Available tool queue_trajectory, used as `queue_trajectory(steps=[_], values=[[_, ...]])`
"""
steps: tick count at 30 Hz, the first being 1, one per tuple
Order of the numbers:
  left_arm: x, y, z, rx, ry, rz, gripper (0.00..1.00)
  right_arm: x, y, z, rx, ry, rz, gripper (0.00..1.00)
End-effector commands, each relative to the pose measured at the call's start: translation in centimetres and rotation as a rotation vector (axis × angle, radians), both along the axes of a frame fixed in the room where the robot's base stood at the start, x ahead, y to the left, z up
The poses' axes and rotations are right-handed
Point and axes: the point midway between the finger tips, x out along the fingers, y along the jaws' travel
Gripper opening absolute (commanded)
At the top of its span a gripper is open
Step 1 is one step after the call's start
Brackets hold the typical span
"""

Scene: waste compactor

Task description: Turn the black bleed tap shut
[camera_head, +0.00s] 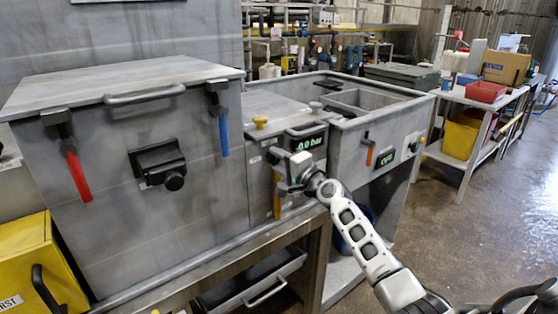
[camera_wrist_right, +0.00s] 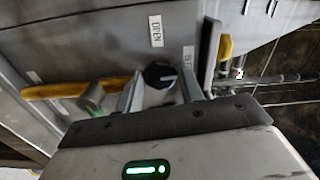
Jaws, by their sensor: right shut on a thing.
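The black bleed tap (camera_wrist_right: 158,73) is a small dark round knob in the right wrist view, sitting between my right gripper's two fingers. A white OPEN label (camera_wrist_right: 156,30) is on the grey panel beside it, and a second label (camera_wrist_right: 188,57) is partly hidden by a finger. My right gripper (camera_wrist_right: 160,88) is shut on the tap. In the head view my right gripper (camera_head: 283,172) is at the front of the middle grey cabinet, and it hides the tap there. My left gripper is in neither view.
An orange handle (camera_head: 277,203) hangs just below my right gripper; it also lies left of the fingers in the wrist view (camera_wrist_right: 85,88). A green display (camera_head: 311,143) reading about 0.0 bar and a yellow knob (camera_head: 260,121) are above. A blue lever (camera_head: 223,135) is to the left.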

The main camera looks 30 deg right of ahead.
Motion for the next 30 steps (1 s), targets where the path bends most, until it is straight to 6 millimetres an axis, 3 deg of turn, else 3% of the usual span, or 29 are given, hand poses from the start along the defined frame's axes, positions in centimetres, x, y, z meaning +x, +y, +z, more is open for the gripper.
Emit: queue_trajectory(steps=[18,19,21,30], values=[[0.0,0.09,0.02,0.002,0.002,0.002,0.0,-0.01,-0.02,-0.07,0.044,0.004,0.0,0.15],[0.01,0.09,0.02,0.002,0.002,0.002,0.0,-0.01,-0.02,-0.08,0.044,0.004,0.0,0.43],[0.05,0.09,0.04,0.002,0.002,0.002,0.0,-0.01,-0.02,-0.08,0.043,0.004,0.0,0.6],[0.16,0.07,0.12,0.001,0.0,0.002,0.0,-0.13,-0.02,-0.06,0.04,0.004,0.0,0.6]])
